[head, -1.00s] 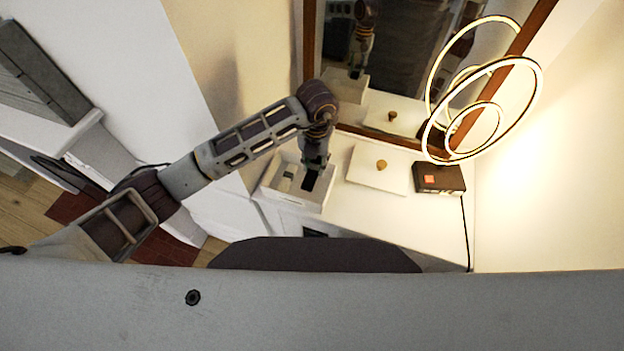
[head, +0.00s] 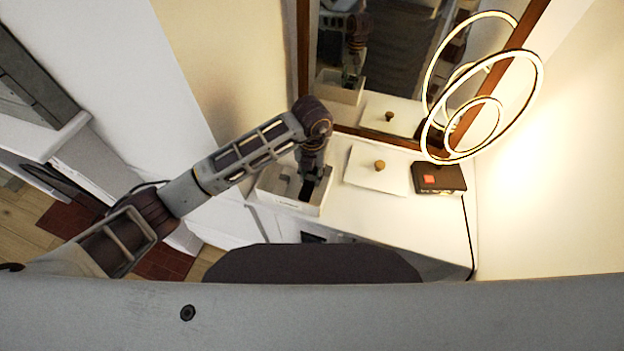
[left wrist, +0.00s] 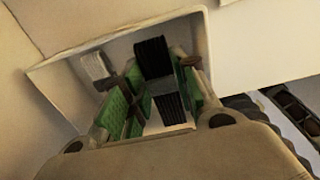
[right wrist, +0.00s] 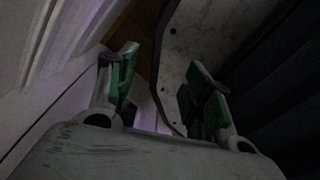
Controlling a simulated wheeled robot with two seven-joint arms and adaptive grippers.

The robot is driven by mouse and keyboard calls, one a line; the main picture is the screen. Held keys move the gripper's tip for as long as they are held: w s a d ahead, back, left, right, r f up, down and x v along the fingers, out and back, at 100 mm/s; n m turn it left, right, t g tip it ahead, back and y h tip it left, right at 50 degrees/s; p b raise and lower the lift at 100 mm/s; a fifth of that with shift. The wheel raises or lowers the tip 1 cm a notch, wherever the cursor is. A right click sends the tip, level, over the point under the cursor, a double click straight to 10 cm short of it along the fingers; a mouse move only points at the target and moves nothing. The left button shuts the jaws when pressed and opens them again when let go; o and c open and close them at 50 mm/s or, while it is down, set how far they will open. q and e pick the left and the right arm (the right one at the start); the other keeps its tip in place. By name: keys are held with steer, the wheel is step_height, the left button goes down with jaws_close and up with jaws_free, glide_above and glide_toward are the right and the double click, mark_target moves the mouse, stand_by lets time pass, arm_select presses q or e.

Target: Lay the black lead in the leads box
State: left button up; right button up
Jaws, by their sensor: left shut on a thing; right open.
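The leads box (head: 290,204) is a white open box on the white top. The black lead (head: 305,189) is a dark ribbed bundle, low inside the box at its right side. My left gripper (head: 312,172) points down into the box, shut on the lead. In the left wrist view the lead (left wrist: 170,108) shows between the green finger pads of my left gripper (left wrist: 160,92), within the box walls (left wrist: 68,90). I cannot tell whether it touches the box floor. My right gripper (right wrist: 158,75) is open and empty, and is out of the head view.
A pale bundle (left wrist: 95,67) lies in the box's left part. A white lid (head: 362,173) with a wooden knob lies right of the box. Beyond it stand a dark box (head: 438,178) and a ring lamp (head: 505,75). A framed mirror (head: 400,75) is behind.

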mark_target(312, 175)
arm_select(q)
steer(key=shift+f+b, duration=0.55)
steer(key=shift+f, duration=0.35)
steer(key=shift+f+b, duration=0.55)
steer(key=shift+f, duration=0.55)
arm_select(e)
steer(key=f, duration=0.1)
steer(key=d+f, duration=0.1)
steer(key=shift+w+d+f, duration=0.1)
steer(key=shift+f, duration=0.2)
arm_select(q)
steer(key=shift+f+b, duration=0.2)
steer(key=shift+b, duration=0.1)
arm_select(e)
steer(key=shift+w+f, duration=0.1)
steer(key=shift+f, duration=0.05)
arm_select(q)
steer(key=o, duration=1)
arm_select(e)
steer(key=shift+a, duration=0.4)
steer(key=shift+a, duration=0.1)
arm_select(q)
steer(key=shift+r, duration=0.2)
